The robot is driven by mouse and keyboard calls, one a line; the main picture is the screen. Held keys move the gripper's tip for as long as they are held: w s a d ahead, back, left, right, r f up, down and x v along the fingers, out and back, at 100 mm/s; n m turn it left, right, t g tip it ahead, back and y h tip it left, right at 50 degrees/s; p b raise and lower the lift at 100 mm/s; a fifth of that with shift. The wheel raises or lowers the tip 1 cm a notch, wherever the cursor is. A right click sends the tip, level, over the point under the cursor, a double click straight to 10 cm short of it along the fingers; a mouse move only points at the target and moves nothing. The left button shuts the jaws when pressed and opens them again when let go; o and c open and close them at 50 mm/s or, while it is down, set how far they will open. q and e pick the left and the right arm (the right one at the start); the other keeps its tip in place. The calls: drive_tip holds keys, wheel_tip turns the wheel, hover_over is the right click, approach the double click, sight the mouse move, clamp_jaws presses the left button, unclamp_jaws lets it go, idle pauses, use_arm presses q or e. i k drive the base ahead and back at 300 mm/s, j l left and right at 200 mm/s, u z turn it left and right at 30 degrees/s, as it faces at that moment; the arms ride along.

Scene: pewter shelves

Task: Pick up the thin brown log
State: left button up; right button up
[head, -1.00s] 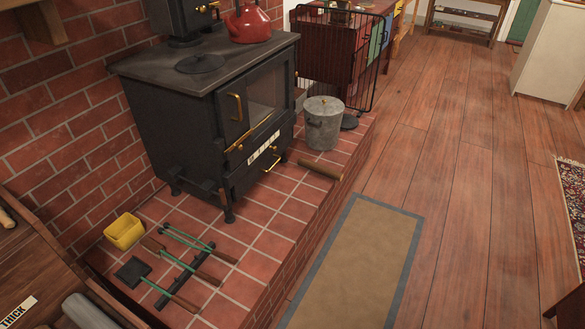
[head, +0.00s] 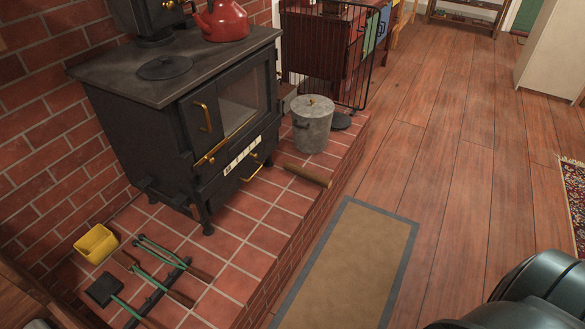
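A thin brown log (head: 307,175) lies on the red tiled hearth (head: 257,236), near its right edge. It is in front of the black stove (head: 186,120) and just below the grey metal bucket (head: 313,125). Nothing covers it. Part of my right arm shows dark at the lower right corner, over the wooden floor, well away from the log. Neither of my grippers is in view.
A yellow container (head: 96,244) and several green-and-brown hearth tools (head: 157,270) lie at the hearth's front left. A red kettle (head: 221,20) stands on the stove. A brown mat (head: 348,270) lies on the floor right of the hearth.

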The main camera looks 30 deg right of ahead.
sight(327, 183)
drive_tip(key=i+l+u, duration=0.1)
drive_tip(key=l, duration=0.35)
drive_tip(key=i+l+u, duration=0.15)
drive_tip(key=l, duration=0.3)
drive_tip(key=i+l+u, duration=0.1)
drive_tip(key=l, duration=0.4)
drive_tip(key=i+l+u, duration=0.15)
drive_tip(key=l, duration=0.3)
drive_tip(key=i+l, duration=0.1)
drive_tip(key=l, duration=0.5)
drive_tip(key=i+l, duration=0.1)
drive_tip(key=l, duration=0.55)
drive_tip(key=i+l, duration=0.1)
drive_tip(key=l, duration=0.5)
drive_tip(key=i+l, duration=0.1)
drive_tip(key=l, duration=0.5)
drive_tip(key=l+u, duration=0.1)
drive_tip(key=l, duration=0.55)
drive_tip(key=i, duration=0.05)
